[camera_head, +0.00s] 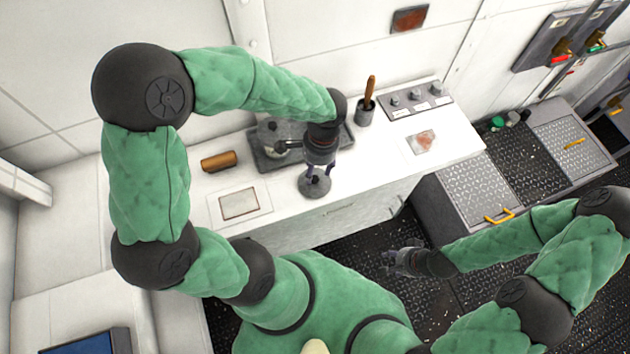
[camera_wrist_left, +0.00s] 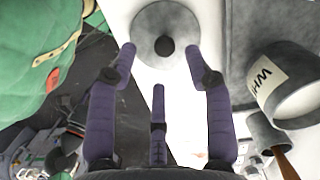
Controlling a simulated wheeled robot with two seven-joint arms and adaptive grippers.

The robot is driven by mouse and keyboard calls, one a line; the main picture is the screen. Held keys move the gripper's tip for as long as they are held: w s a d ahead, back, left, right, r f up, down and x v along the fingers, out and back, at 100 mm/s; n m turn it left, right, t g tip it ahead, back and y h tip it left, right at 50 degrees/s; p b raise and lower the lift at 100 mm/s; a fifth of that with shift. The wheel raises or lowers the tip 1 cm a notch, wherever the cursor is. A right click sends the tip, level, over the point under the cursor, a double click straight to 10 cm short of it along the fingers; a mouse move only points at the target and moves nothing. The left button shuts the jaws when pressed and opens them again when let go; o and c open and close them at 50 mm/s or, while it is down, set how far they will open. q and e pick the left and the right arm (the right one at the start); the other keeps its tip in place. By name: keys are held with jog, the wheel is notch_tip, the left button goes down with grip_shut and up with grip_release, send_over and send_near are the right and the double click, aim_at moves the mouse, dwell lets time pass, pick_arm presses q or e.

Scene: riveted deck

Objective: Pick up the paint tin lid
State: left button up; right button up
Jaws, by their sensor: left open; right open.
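The paint tin lid (camera_head: 314,189) is a grey round disc with a dark knob, lying near the front edge of the white counter. In the left wrist view the lid (camera_wrist_left: 150,38) is beyond my spread fingertips. My left gripper (camera_head: 319,172) is open, pointing down just above the lid; its purple fingers (camera_wrist_left: 160,60) hold nothing. In the head view it partly hides the lid. The paint tin (camera_wrist_left: 292,88), grey with a white label, stands at the dark tray. My right gripper (camera_head: 400,262) is open and empty, low in front of the counter.
A dark tray (camera_head: 262,160) lies behind the lid. A grey cup (camera_head: 364,115) with a brown handle, a knob panel (camera_head: 416,99), a brown roll (camera_head: 219,161) and a framed plate (camera_head: 239,204) are on the counter (camera_head: 385,160). Free counter lies right of the lid.

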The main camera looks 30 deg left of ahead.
aim_at(315, 178)
pick_arm(q)
notch_tip(315, 178, down, 5)
jog(key=shift+w+a+f+b, duration=0.1)
jog(key=shift+a+b, duration=0.05)
jog(key=shift+b, duration=0.6)
grip_shut()
